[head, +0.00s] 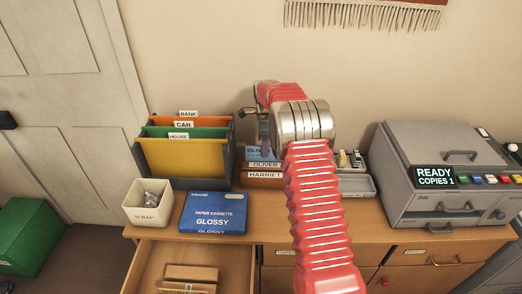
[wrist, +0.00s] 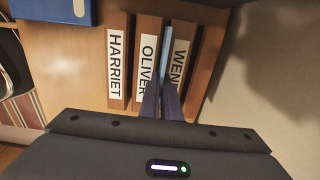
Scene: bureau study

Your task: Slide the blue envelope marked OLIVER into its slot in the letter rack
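The wooden letter rack (head: 262,183) stands on the desk, with its HARRIET and OLIVER labels facing out. In the wrist view the rack (wrist: 117,82) shows labels HARRIET, OLIVER and a partly hidden WEN. The light blue envelope (head: 254,151) stands upright just behind the OLIVER label, with part of its own lettering showing. In the wrist view the envelope (wrist: 166,55) is seen edge-on between the OLIVER and WEN dividers. My gripper (wrist: 163,103) is above the rack, its fingers close together on the envelope's edge. The envelope's lower edge is hidden.
Left of the rack are a file holder (head: 183,157) with coloured folders, a SCRAP cup (head: 149,210) and a blue paper cassette box (head: 213,213). A grey tray (head: 357,186) and a copier (head: 425,195) are at right. A drawer (head: 185,258) is open below.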

